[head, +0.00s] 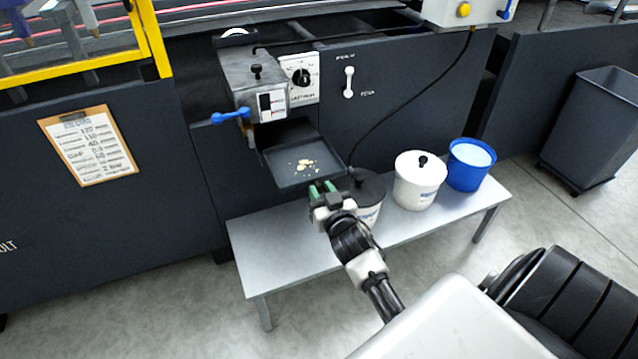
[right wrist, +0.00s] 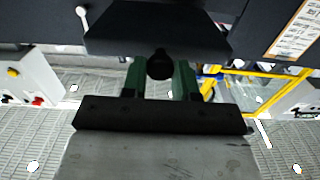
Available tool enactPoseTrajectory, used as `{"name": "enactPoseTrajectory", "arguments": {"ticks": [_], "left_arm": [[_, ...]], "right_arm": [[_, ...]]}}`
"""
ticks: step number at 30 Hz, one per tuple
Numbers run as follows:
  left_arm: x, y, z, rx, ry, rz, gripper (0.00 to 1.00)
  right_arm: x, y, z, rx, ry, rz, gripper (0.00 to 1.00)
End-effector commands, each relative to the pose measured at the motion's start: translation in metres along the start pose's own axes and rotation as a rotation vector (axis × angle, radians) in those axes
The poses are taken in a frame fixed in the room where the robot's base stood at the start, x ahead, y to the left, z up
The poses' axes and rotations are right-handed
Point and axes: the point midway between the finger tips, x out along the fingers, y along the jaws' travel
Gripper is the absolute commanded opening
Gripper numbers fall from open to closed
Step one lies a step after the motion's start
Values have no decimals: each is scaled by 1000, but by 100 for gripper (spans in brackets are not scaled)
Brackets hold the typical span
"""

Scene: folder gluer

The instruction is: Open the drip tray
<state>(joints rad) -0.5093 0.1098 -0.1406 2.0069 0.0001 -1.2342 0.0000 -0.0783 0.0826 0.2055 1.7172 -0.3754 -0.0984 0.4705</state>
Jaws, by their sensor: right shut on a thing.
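The drip tray (head: 318,171), a dark shallow tray with pale crumbs in it, sticks out of the opening below the grey glue unit (head: 252,75). In the right wrist view the dark tray (right wrist: 155,38) lies just beyond the fingers. My right gripper (head: 322,187) is at the tray's front edge, its green fingers shut on a round black knob (right wrist: 160,65) there. The knob is hidden by the fingers in the head view. My left gripper is not in view.
A grey bench (head: 285,265) stands below the tray. On it are a dark-lidded pot (head: 371,190) close beside my gripper, a white lidded pot (head: 418,182) and a blue bucket (head: 470,165). A blue-handled lever (head: 231,116) is left of the tray.

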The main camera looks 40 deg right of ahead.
Motion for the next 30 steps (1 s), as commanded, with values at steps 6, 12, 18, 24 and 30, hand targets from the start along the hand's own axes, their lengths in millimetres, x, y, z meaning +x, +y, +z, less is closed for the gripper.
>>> {"name": "enactPoseTrajectory", "arguments": {"ticks": [6, 12, 18, 24, 30], "left_arm": [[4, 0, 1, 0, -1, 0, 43], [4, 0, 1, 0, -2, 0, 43], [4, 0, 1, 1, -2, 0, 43], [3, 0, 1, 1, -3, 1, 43], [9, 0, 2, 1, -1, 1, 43]], "right_arm": [[-1, 0, -1, 0, 2, 0, 0], [-1, 0, -1, 0, 2, 0, 35], [-1, 0, -1, 0, 2, 0, 54], [-2, 0, -1, 0, 2, 0, 54], [-23, 0, -1, 1, -1, 0, 54]]}}
